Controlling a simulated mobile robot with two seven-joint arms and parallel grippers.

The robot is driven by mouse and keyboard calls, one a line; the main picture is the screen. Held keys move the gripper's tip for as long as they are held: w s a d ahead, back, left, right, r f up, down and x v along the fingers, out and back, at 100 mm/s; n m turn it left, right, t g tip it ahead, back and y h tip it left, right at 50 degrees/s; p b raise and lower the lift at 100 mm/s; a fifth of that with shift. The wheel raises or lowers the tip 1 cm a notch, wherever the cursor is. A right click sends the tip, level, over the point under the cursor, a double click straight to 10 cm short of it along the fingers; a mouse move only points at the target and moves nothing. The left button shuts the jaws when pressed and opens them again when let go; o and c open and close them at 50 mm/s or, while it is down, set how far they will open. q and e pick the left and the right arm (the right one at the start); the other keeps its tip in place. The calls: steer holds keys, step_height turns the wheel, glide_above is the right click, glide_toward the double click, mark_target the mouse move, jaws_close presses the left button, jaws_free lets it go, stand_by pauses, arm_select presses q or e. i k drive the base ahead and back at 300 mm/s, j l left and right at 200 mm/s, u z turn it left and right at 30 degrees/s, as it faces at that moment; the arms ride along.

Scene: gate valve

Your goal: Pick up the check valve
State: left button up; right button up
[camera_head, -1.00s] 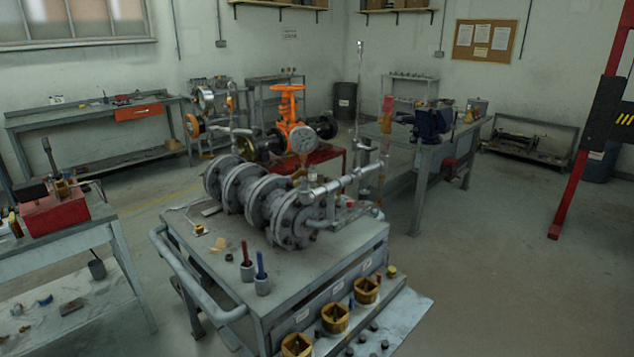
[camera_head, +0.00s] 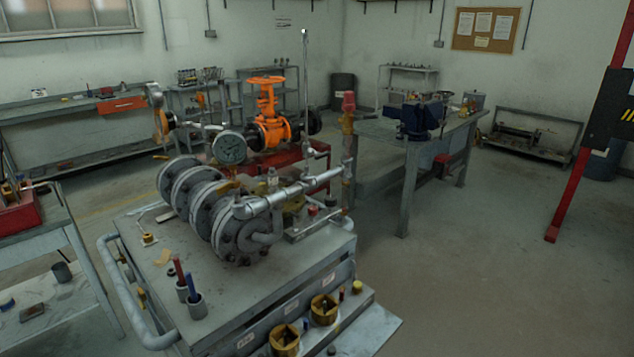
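I cannot tell for sure which part is the check valve. A grey flanged pipe assembly (camera_head: 213,207) lies on the wheeled cart (camera_head: 150,275), with a round gauge (camera_head: 230,147) showing above it. A silver pipe (camera_head: 290,193) runs from it to the right. Brass-coloured fittings (camera_head: 284,339) and (camera_head: 323,309) sit on the cart's front ledge; the nearer one is close to the bottom edge of the view. An orange handwheel valve (camera_head: 268,112) stands behind the cart. Neither of my grippers is in view.
A red and a blue tool stand in grey cups (camera_head: 195,305) on the cart. A workbench with a blue vise (camera_head: 421,120) is at the back right, another bench (camera_head: 35,238) at the left. A red post (camera_head: 590,150) stands far right. The floor (camera_head: 480,270) at right is clear.

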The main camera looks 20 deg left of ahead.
mark_target(272, 174)
steer(key=i+l+z, duration=0.4)
steer(key=i+z, duration=0.4)
steer(key=i+l+u, duration=0.1)
steer(key=i, duration=0.35)
steer(key=i+l, duration=0.15)
steer(key=i, duration=0.3)
steer(key=i+l+u, duration=0.15)
steer(key=i, duration=0.3)
steer(key=i+u, duration=0.2)
steer(key=u, duration=0.25)
steer(key=i+l+u, duration=0.15)
steer(key=u, duration=0.25)
steer(key=i+l+u, duration=0.15)
steer(key=u, duration=0.3)
steer(key=i+l+u, duration=0.1)
steer(key=u, duration=0.35)
steer(key=i+l+u, duration=0.1)
steer(key=u, duration=0.35)
steer(key=i+l+u, duration=0.15)
steer(key=u, duration=0.3)
steer(key=i+l+u, duration=0.1)
steer(key=u, duration=0.3)
steer(key=l+u, duration=0.2)
steer(key=u, duration=0.2)
steer(key=i+l+u, duration=0.1)
steer(key=u, duration=0.3)
steer(key=l+u, duration=0.35)
steer(key=l, duration=0.15)
steer(key=i, duration=0.05)
